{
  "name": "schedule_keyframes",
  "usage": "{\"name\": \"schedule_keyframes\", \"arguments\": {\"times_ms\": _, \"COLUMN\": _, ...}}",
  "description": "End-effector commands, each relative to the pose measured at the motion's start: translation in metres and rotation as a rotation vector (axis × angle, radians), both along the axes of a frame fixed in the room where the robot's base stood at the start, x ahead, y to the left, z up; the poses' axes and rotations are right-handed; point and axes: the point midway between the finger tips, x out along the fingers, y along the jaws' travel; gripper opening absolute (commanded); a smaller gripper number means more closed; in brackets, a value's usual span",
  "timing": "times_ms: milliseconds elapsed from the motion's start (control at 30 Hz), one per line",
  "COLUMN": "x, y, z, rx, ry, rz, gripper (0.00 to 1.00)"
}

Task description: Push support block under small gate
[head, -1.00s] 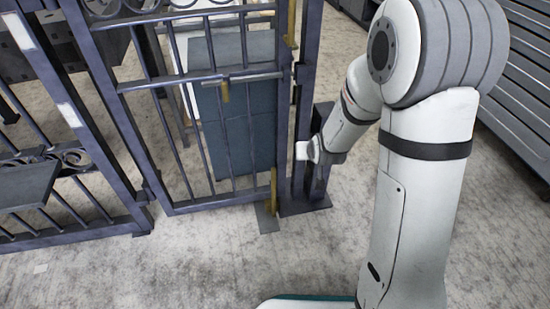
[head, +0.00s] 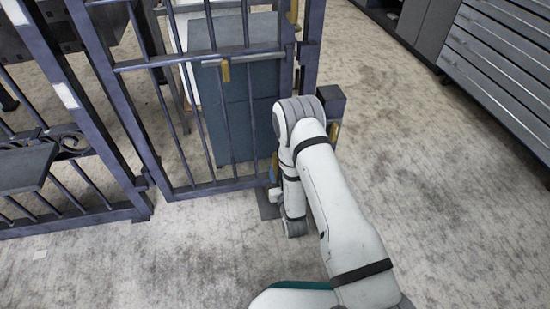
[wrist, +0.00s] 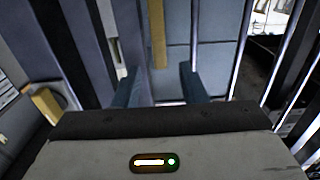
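The small gate (head: 214,117), with dark blue-grey bars, stands upright left of my arm in the head view. Its bars also show at the right of the wrist view (wrist: 242,45). A dark flat piece (head: 267,207) lies on the floor at the gate's lower right corner; I cannot tell whether it is the support block. My gripper (wrist: 162,88) has its two fingers apart, pointing toward a blue-grey panel and a brass strip. No held object shows between them. In the head view my arm largely hides the gripper, low beside the gate's right post.
A larger gate frame (head: 110,110) with scrollwork stands at left. A blue-grey cabinet (head: 232,110) is behind the bars. A slatted grey unit (head: 505,70) stands at far right. The carpet (head: 440,220) at right and front is clear.

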Motion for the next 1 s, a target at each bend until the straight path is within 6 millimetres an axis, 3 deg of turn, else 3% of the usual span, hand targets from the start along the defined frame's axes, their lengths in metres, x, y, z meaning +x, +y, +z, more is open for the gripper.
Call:
{"name": "schedule_keyframes", "arguments": {"times_ms": 433, "x": 0.062, "y": 0.017, "z": -0.001, "rx": 0.001, "ry": -0.002, "rz": -0.001, "gripper": 0.38}}
{"name": "schedule_keyframes", "arguments": {"times_ms": 800, "x": 0.069, "y": 0.019, "z": 0.001, "rx": 0.0, "ry": 0.0, "rz": -0.002, "gripper": 0.38}}
{"name": "schedule_keyframes", "arguments": {"times_ms": 1000, "x": 0.069, "y": 0.018, "z": 0.001, "rx": 0.0, "ry": 0.0, "rz": -0.002, "gripper": 0.22}}
